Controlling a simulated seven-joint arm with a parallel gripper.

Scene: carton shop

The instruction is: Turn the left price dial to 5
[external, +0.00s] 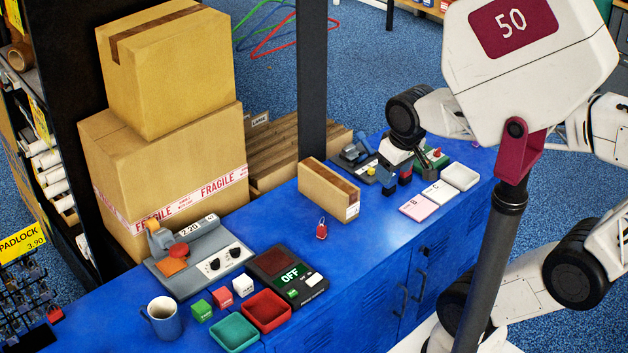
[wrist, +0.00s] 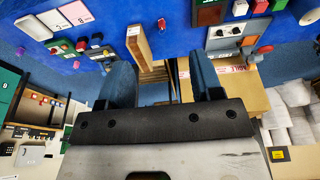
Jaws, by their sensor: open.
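A grey pricing unit (external: 198,255) stands at the left of the blue bench with a small display that seems to read 2.20. On its white panel are two black dials, the left one (external: 214,264) and the right one (external: 234,253). Their exact settings are too small to read. The unit also shows upside down in the wrist view (wrist: 237,44), upper right. My gripper (external: 396,176) is over the far right of the bench, well away from the dials, fingers apart. In the wrist view my gripper (wrist: 162,74) has nothing between its fingers.
Beside the unit are a black box reading OFF (external: 289,271), green and red trays (external: 234,334), several small cubes and a mug (external: 163,318). A brown carton (external: 328,190) stands mid-bench, with a red padlock-like tag (external: 321,230) near it. Large cartons (external: 165,165) rise behind the unit.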

